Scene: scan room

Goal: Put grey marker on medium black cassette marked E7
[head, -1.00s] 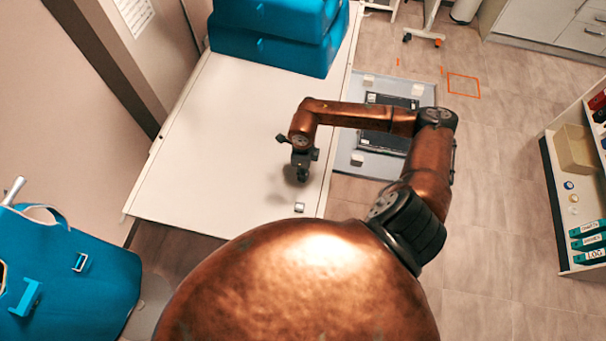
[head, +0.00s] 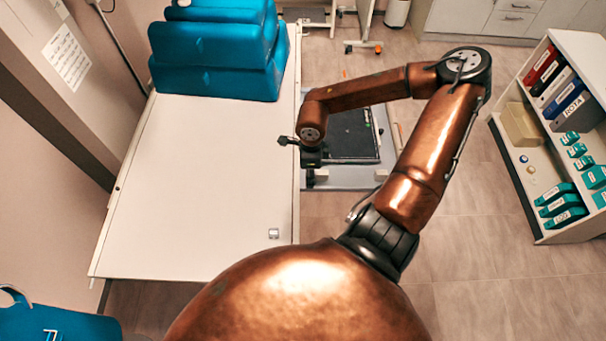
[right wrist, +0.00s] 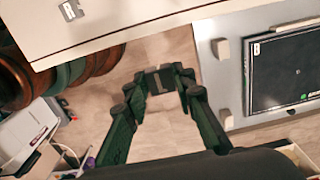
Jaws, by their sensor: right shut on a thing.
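My right gripper (head: 311,158) hangs by the white table's right edge in the head view. In the right wrist view the gripper (right wrist: 158,82) is shut on a small grey block, the grey marker (right wrist: 160,80), held over the floor gap between table and grey panel. A flat black cassette (head: 352,135) lies on the grey panel, right of the gripper, partly hidden by my arm. The cassette (right wrist: 290,70) also shows in the right wrist view, with a small pale label too small to read. My left gripper is not in view.
The white table (head: 190,180) bears blue cushions (head: 215,60) at its far end and a small grey square piece (head: 273,233) near its front right corner. Pale blocks sit on the grey panel (right wrist: 215,95). A shelf unit (head: 530,200) with binders stands right.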

